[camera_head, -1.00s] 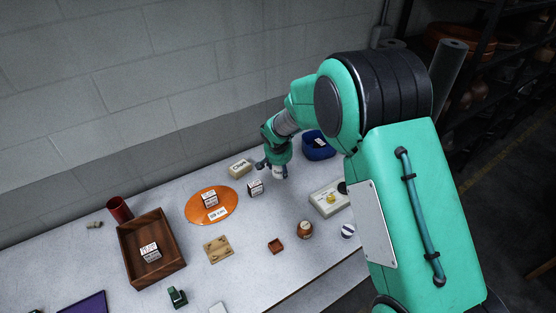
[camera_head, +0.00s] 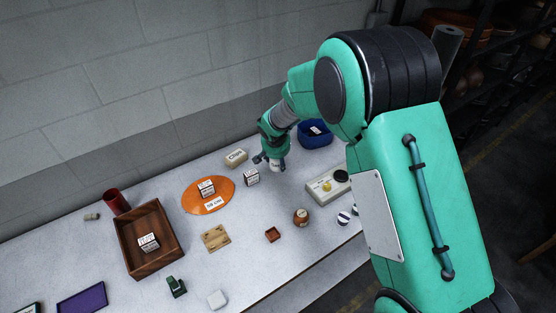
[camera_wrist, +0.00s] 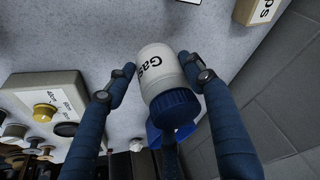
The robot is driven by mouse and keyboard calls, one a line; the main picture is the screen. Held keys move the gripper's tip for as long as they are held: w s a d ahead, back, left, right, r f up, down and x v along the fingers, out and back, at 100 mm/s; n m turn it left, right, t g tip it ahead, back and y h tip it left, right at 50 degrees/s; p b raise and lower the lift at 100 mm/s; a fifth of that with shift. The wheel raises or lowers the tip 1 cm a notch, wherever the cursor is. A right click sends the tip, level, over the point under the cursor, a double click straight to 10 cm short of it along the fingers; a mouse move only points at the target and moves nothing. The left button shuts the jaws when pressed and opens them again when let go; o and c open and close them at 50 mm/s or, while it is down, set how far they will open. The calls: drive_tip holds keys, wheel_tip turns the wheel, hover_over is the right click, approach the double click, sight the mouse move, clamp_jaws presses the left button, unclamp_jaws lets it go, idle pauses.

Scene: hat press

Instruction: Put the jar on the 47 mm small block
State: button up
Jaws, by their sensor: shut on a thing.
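My gripper (camera_head: 272,157) is shut on the jar (camera_head: 277,165) at the back of the table. In the wrist view the jar (camera_wrist: 164,84) is white with a blue lid and a label starting "Gas", held between the two fingers (camera_wrist: 156,77). Small white labelled blocks stand on the table: one just left of the jar (camera_head: 251,177), one on the orange disc (camera_head: 207,187), one in the wooden tray (camera_head: 149,242) and one in the blue bowl (camera_head: 316,130). Their print is too small to tell which is 47 mm. I cannot tell whether the jar touches the table.
A cream block (camera_head: 236,157) lies behind the near block. A pale box with a yellow knob (camera_head: 327,187) stands right, near a brown pot (camera_head: 301,217). The orange disc (camera_head: 222,204), wooden tray (camera_head: 180,252) and red cup (camera_head: 117,203) are left. Bare tabletop lies between them.

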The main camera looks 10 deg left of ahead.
sight(307, 214)
drive_tip(key=s+d+r+m+g+h+p, duration=0.1)
drive_tip(key=s+d+m, duration=0.4)
drive_tip(key=s, duration=0.6)
drive_tip(key=s+d+r+m+g+h+p, duration=0.1)
drive_tip(key=s+d+m, duration=0.4)
drive_tip(key=s, duration=0.7)
drive_tip(key=s+d+r+m+g+h+p, duration=0.1)
drive_tip(key=s+d+r+m+h+p, duration=0.1)
drive_tip(key=s+d+m, duration=0.4)
drive_tip(key=s+d+r+p, duration=0.1)
drive_tip(key=s+d, duration=0.2)
drive_tip(key=s, duration=0.2)
drive_tip(key=shift+s+r+g, duration=0.2)
drive_tip(key=shift+s+g, duration=0.1)
drive_tip(key=shift+s, duration=0.05)
drive_tip(key=w+a, duration=0.2)
drive_tip(key=w, duration=0.3)
drive_tip(key=w+a+f, duration=0.1)
drive_tip(key=w+a, duration=0.1)
drive_tip(key=w, duration=0.2)
drive_tip(key=w+a, duration=0.2)
drive_tip(key=w, duration=0.3)
drive_tip(key=shift+w+a+f+p, duration=0.25)
drive_tip(key=shift+w+p, duration=0.1)
drive_tip(key=shift+c, duration=0.2)
drive_tip(key=shift+f, duration=1.75)
drive_tip(key=shift+f+b, duration=0.15)
drive_tip(key=shift+b, duration=0.2)
